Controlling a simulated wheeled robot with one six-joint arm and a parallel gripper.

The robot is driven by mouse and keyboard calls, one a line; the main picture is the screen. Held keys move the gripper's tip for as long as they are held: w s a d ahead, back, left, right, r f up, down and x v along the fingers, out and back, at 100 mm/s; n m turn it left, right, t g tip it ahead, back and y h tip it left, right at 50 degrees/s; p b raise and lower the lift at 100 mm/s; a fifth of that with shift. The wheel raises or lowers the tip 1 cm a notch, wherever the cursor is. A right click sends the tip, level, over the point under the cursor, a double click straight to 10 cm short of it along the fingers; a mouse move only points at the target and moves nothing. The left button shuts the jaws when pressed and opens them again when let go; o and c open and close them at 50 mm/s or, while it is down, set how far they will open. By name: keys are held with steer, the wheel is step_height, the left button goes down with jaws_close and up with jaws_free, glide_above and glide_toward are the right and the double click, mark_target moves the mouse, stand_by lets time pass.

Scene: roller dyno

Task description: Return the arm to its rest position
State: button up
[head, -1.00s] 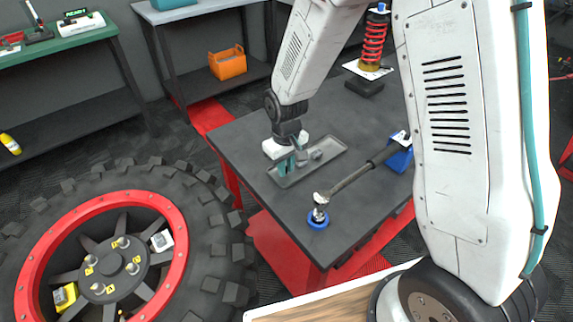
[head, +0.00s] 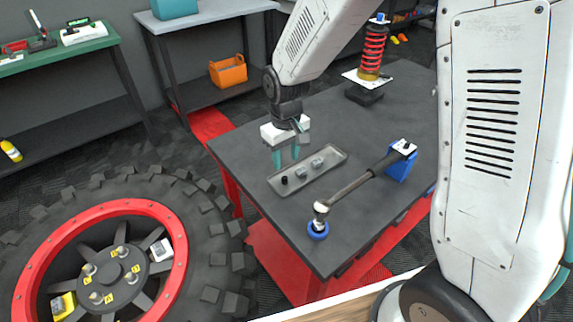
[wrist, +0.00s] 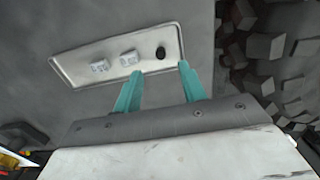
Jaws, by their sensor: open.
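My gripper (head: 286,158) is open and empty, with teal fingers pointing down just above the near left end of a shallow grey tray (head: 327,174) on the dark worktable. In the wrist view my gripper's fingers (wrist: 160,85) are spread apart with nothing between them. The tray also shows there (wrist: 85,57), holding two grey blocks (wrist: 129,58) and a small black round piece (wrist: 161,52). My arm bends down from the upper right of the head view.
A torque wrench (head: 352,187) lies between a blue ring (head: 318,230) and a blue stand (head: 403,160). A red coil spring damper (head: 374,50) stands behind. A large tyre with a red rim (head: 176,270) is at the left. The table's left corner is clear.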

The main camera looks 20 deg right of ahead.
steer(key=shift+r, duration=0.3)
steer(key=s+d+r+m, duration=0.1)
steer(key=s+d+r, duration=0.2)
steer(key=s+r, duration=0.3)
steer(key=s+d+r+m+t, duration=0.1)
steer(key=s+d+r+m, duration=0.1)
steer(key=s+d+r, duration=0.2)
steer(key=s+d+r+m, duration=0.1)
steer(key=s+d+r, duration=0.3)
steer(key=s+r, duration=0.5)
steer(key=s, duration=0.7)
steer(key=shift+s+d+r+m, duration=0.15)
steer(key=shift+d+r+m, duration=0.15)
steer(key=shift+r, duration=0.1)
steer(key=shift+c, duration=0.5)
